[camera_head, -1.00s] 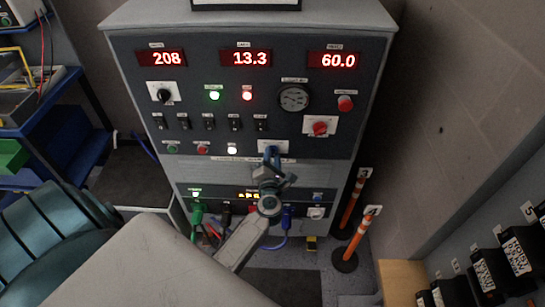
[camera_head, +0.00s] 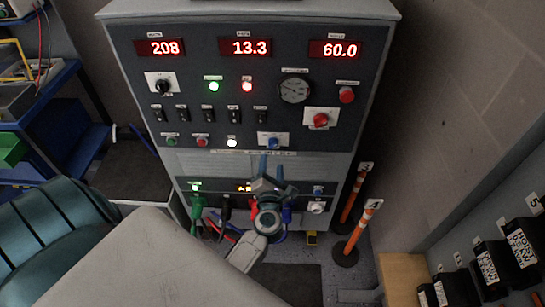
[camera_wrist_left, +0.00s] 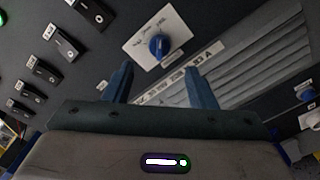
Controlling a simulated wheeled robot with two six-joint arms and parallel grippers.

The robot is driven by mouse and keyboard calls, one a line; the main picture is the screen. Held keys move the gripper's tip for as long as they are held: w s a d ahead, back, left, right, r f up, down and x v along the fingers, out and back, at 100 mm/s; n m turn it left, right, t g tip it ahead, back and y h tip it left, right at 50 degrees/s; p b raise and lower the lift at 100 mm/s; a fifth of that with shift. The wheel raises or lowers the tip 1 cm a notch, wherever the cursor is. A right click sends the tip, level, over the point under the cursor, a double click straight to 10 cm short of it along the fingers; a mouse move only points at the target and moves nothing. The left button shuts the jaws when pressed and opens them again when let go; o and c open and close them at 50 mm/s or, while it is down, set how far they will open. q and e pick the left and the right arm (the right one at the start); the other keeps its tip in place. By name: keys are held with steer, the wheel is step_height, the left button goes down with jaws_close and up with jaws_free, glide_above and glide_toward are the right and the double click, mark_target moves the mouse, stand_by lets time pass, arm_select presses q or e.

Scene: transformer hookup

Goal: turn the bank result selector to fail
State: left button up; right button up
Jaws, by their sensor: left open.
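A blue rotary knob (camera_head: 273,143) on a white plate sits at the lower middle of the test console's upper panel; I take it to be the bank result selector. It also shows in the left wrist view (camera_wrist_left: 160,45), its plate lettering too blurred to read. My left gripper (camera_head: 271,168) is open and empty just below the knob, apart from it. In the left wrist view the two blue fingers (camera_wrist_left: 160,82) point up toward the knob with a clear gap between them. My right gripper is not in view.
The console (camera_head: 245,105) carries red displays, a red knob (camera_head: 320,120), a black knob (camera_head: 163,87), switches and lamps. Coloured cables plug in below, around my arm. Orange posts (camera_head: 356,230) stand to its right. A blue shelf (camera_head: 50,100) stands at left.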

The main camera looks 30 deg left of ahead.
arm_select(q)
steer(key=shift+b+v, duration=0.35)
steer(key=shift+v, duration=1.6)
